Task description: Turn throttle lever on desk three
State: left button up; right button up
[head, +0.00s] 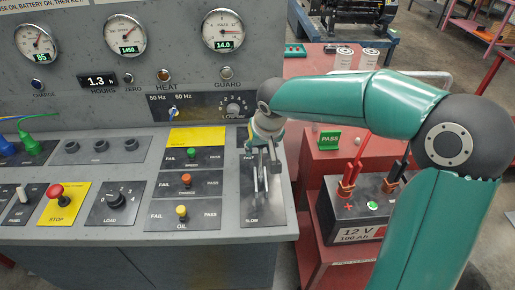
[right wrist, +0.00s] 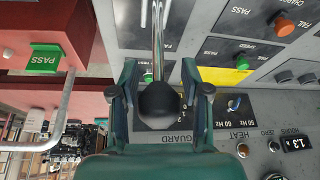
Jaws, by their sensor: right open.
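The throttle lever is a chrome rod with a black ball knob (right wrist: 160,99). It stands on a grey plate (head: 262,212) marked FAST at the far end and SLOW at the near end, at the desk's right edge. My right gripper (head: 264,156) is over the far part of this plate and hides much of the lever in the head view. In the right wrist view its two fingers are apart, one on each side of the knob, with gaps visible between. My left gripper is not in view.
Left of the plate are yellow, orange and green buttons, a load knob (head: 122,199) and a red stop button (head: 56,191). The gauge panel (head: 130,60) rises behind. A 12 V battery (head: 365,205) stands on a red cart to the right, under my right arm.

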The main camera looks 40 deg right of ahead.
jog(key=shift+w+f, duration=0.1)
jog(key=shift+f, duration=0.25)
